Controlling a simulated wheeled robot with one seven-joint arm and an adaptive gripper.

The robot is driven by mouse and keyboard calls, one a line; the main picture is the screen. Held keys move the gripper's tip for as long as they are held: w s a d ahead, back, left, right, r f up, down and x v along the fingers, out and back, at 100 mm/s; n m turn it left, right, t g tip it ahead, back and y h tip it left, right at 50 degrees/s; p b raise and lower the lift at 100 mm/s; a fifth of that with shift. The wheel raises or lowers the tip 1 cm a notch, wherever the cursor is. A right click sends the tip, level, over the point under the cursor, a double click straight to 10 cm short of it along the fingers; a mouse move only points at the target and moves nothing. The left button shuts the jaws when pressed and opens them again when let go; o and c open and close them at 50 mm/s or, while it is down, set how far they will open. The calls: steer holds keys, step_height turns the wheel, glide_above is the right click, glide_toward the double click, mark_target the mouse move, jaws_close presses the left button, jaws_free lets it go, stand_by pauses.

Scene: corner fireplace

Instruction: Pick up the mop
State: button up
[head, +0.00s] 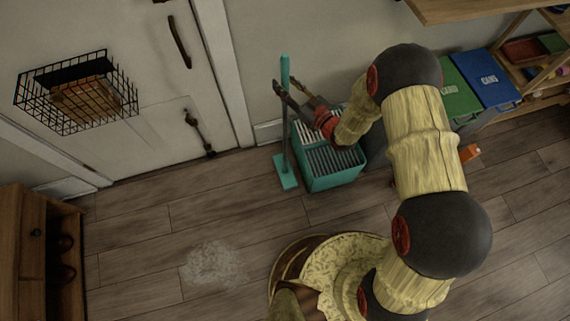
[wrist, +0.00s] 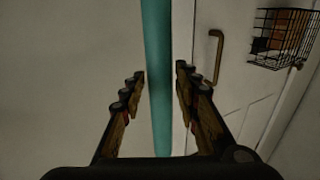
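The mop (head: 286,160) is teal, with a thin upright pole and a flat rectangular foot on the floor, left of the bucket. My gripper (head: 291,88) is at the upper part of the pole, in front of the wall. In the wrist view the pole (wrist: 158,110) runs from top to bottom between the two spread fingers of my gripper (wrist: 160,72). Gaps show on both sides of the pole, so the gripper is open and not closed on it. My gripper and forearm hide part of the area behind them.
A teal bucket (head: 330,180) with a slatted top stands right beside the mop. Green (head: 456,90) and blue (head: 486,78) bins and a shelf (head: 545,75) are at right. A white door (head: 150,90) with a wire basket (head: 78,92) is at left. A pale patch (head: 213,265) marks the open floor.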

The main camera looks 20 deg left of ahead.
jaws_close()
steer(key=shift+r, duration=0.1)
stand_by(0.6)
